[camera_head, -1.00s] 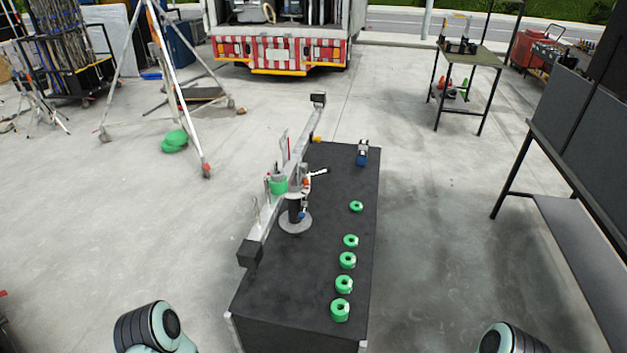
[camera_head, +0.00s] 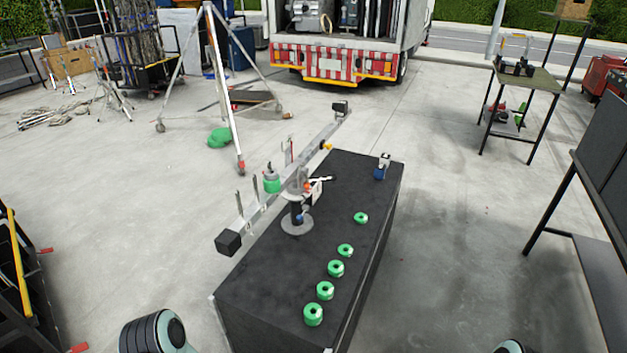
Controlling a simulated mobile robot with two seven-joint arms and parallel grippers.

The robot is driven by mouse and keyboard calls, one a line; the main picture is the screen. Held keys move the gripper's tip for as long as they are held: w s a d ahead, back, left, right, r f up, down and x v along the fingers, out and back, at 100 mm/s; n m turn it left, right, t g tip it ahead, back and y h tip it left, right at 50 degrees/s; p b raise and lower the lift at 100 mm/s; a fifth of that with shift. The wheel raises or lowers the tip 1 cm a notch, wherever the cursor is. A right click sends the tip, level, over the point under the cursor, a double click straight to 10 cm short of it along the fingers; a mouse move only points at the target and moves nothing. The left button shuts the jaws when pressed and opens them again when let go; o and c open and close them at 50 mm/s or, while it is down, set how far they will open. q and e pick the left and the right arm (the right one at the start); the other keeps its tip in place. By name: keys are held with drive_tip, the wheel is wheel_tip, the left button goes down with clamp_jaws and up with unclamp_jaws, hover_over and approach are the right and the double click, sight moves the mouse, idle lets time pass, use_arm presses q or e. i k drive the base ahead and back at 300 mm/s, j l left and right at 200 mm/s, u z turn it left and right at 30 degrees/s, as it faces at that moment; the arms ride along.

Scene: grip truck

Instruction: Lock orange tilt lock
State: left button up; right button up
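A long grey beam (camera_head: 262,210) rests across a short black post with a round grey base (camera_head: 297,226) on a black-topped case. A small orange part (camera_head: 307,187), likely the orange tilt lock, sits at the beam's pivot above the post. It is too small to tell whether it is locked. A white lever (camera_head: 320,179) lies just right of it. A green cylinder (camera_head: 272,183) stands on the beam to its left. Only rounded links of my two arms show at the bottom edge, well in front of the pivot. Neither of my grippers is in view.
The black case (camera_head: 270,280) carries several green rings (camera_head: 335,268) and a blue-and-white item (camera_head: 382,166). The beam's black left end block (camera_head: 228,242) overhangs the case. A tripod (camera_head: 222,90) and truck (camera_head: 335,62) stand behind. Concrete is clear left of the case.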

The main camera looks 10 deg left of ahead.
sight(304, 170)
drive_tip(key=i+l+u, duration=0.2)
drive_tip(key=l, duration=0.35)
drive_tip(key=l+u, duration=0.2)
drive_tip(key=l, duration=0.3)
drive_tip(key=i+l+u, duration=0.2)
drive_tip(key=l, duration=0.35)
drive_tip(key=l+u, duration=0.15)
drive_tip(key=l, duration=0.35)
drive_tip(key=i+l+u, duration=0.1)
drive_tip(key=l, duration=0.25)
drive_tip(key=i+l+u, duration=0.15)
drive_tip(key=l, duration=0.2)
drive_tip(key=i+l+u, duration=0.1)
drive_tip(key=l, duration=0.25)
